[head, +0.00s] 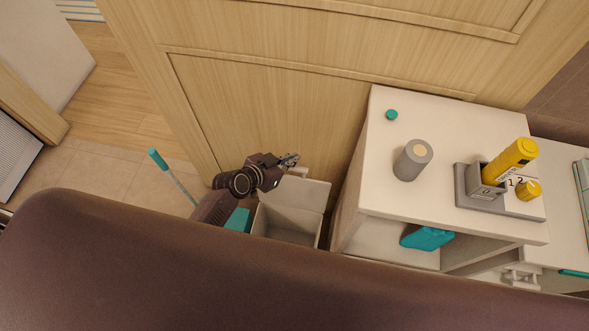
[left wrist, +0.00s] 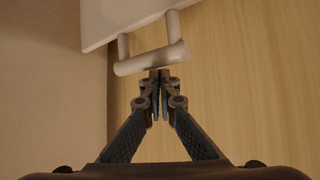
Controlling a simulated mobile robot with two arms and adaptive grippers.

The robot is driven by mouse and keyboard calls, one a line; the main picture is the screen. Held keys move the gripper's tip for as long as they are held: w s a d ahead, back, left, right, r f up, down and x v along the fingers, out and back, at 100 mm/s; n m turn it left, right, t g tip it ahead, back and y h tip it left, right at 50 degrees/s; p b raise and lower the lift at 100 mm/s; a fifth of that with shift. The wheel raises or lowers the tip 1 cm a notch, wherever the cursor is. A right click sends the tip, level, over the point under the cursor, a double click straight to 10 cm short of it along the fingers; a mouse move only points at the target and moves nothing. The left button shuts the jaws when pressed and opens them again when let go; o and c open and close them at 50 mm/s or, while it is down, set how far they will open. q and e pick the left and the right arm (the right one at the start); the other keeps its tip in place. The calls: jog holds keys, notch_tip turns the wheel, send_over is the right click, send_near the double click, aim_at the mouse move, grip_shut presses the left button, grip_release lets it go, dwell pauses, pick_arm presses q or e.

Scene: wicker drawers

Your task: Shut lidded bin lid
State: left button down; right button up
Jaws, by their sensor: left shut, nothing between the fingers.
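The lidded bin (head: 285,225) stands on the floor between the wood panel and the white cabinet, with its pale inside showing. Its lid (head: 307,193) is raised at the back. The lid also shows in the left wrist view (left wrist: 110,18), with a white bar handle (left wrist: 153,59) on it. My left gripper (head: 290,160) is beside the raised lid's top edge. In the left wrist view its fingertips (left wrist: 160,76) are together and empty, just below the handle; I cannot tell whether they touch it. My right gripper is not in view.
The white cabinet (head: 375,140) stands right of the bin, with a grey cylinder (head: 412,160) and a yellow bottle (head: 512,160) on top. A teal-ended stick (head: 172,175) stands to the left. The wood panel (head: 270,110) is close behind.

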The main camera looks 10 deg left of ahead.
aim_at(293, 168)
pick_arm(q)
jog(key=shift+f, duration=0.15)
jog(key=shift+f+b, duration=0.2)
jog(key=shift+b, duration=0.15)
jog(key=shift+s, duration=0.1)
jog(key=shift+s+p, duration=0.3)
jog(key=shift+s, duration=0.9)
jog(key=shift+s+f, duration=0.1)
jog(key=shift+s, duration=0.05)
